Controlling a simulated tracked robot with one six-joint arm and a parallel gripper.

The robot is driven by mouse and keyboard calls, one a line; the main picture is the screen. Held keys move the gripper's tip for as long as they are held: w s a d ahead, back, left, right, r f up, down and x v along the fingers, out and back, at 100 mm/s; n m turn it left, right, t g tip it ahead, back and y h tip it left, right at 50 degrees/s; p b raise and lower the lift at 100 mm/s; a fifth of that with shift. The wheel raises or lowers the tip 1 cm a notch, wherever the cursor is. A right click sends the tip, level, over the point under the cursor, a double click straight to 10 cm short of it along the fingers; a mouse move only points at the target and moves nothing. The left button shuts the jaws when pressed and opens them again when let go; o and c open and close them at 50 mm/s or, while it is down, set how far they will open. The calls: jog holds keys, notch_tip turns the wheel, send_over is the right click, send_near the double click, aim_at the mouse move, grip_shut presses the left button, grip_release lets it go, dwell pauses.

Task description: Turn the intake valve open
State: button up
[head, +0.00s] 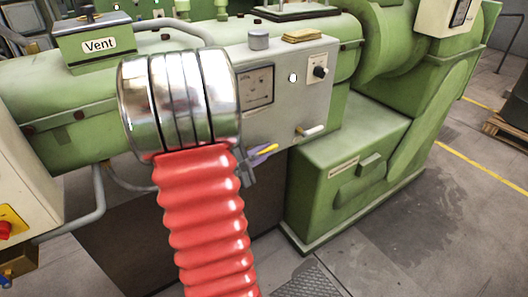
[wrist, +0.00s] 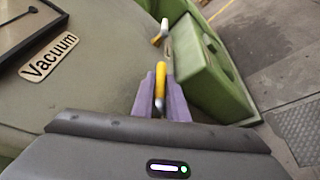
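A yellow handle (wrist: 159,82) stands between the two purple fingers of my gripper (wrist: 161,88) in the wrist view. The fingers lie close along both its sides and appear shut on it. In the head view, my gripper (head: 258,154) shows just right of the red hose, at the lower edge of the grey panel, with the yellow handle beside its fingers. The hose and metal collar hide much of that area. I see no label naming the intake valve. Another lever (head: 310,130) with a pale handle sits to the right; it also shows in the wrist view (wrist: 160,32).
The red ribbed hose (head: 205,225) and shiny metal collar (head: 175,100) fill the foreground. Behind are the green machine (head: 345,160), the grey control panel (head: 285,110) and a Vent box (head: 98,45). A Vacuum label (wrist: 50,58) is left of my fingers.

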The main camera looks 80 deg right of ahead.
grip_shut()
jog(key=shift+w+f, duration=0.1)
dwell(0.3)
